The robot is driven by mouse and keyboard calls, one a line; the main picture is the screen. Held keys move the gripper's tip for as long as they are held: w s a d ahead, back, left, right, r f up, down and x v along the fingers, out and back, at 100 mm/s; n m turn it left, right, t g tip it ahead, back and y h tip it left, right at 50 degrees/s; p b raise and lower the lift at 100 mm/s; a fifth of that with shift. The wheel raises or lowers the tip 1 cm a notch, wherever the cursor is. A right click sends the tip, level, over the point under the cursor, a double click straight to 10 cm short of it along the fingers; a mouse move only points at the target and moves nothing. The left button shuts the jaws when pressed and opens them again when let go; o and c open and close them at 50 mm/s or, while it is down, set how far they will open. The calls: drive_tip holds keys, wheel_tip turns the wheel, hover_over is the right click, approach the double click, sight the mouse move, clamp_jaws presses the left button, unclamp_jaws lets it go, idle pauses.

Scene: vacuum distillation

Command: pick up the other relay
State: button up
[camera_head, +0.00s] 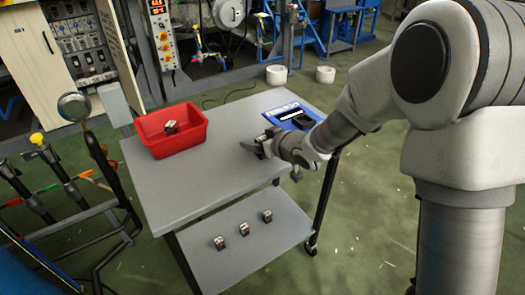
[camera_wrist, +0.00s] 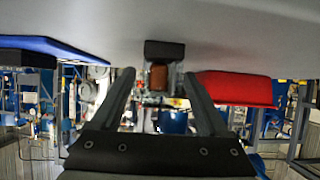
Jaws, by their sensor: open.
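In the wrist view a small relay (camera_wrist: 159,76), with a dark block at one end and an orange-brown middle, sits against the grey tabletop. It lies between the two spread fingertips of my gripper (camera_wrist: 157,82), with a visible gap on each side. In the head view my gripper (camera_head: 254,147) is low over the right part of the tabletop; I cannot clearly make out the relay there. Another relay (camera_head: 170,127) lies in the red bin (camera_head: 187,146) at the table's left. The red bin also shows at right in the wrist view (camera_wrist: 236,89).
The grey table (camera_head: 205,184) has free room between the bin and my gripper. A blue tray (camera_head: 283,112) with a dark object (camera_head: 303,122) is at its far right. Several relays (camera_head: 244,229) stand on the lower shelf (camera_head: 262,250). A stand with a gauge (camera_head: 74,106) is at left.

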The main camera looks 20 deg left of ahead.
drive_tip(key=shift+w+a+f, duration=0.15)
drive_tip(key=shift+w+a, duration=0.05)
clamp_jaws()
idle(0.3)
